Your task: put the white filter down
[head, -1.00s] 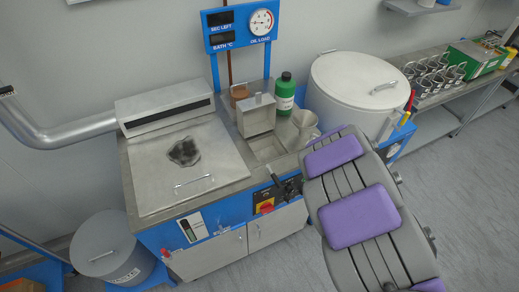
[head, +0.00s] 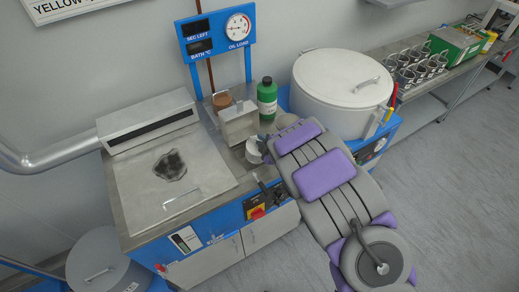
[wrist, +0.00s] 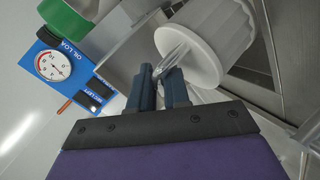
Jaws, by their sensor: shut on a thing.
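The white filter (head: 256,148) is a ribbed white cup with a flat rim and a thin metal loop. In the wrist view the filter (wrist: 222,40) lies tilted just beyond my fingers. My gripper (wrist: 165,78) is shut on the metal loop. In the head view my gripper (head: 267,157) is partly hidden by my arm. The filter shows over the steel worktop, in front of the upright metal box (head: 239,123). I cannot tell whether it touches the surface below.
A green bottle (head: 267,98) and a brown pot (head: 222,100) stand behind the box. A beige cone-shaped vessel (head: 287,121) is partly behind my arm. A large lidded drum (head: 340,95) stands right. A lidded steel bath (head: 170,175) is left.

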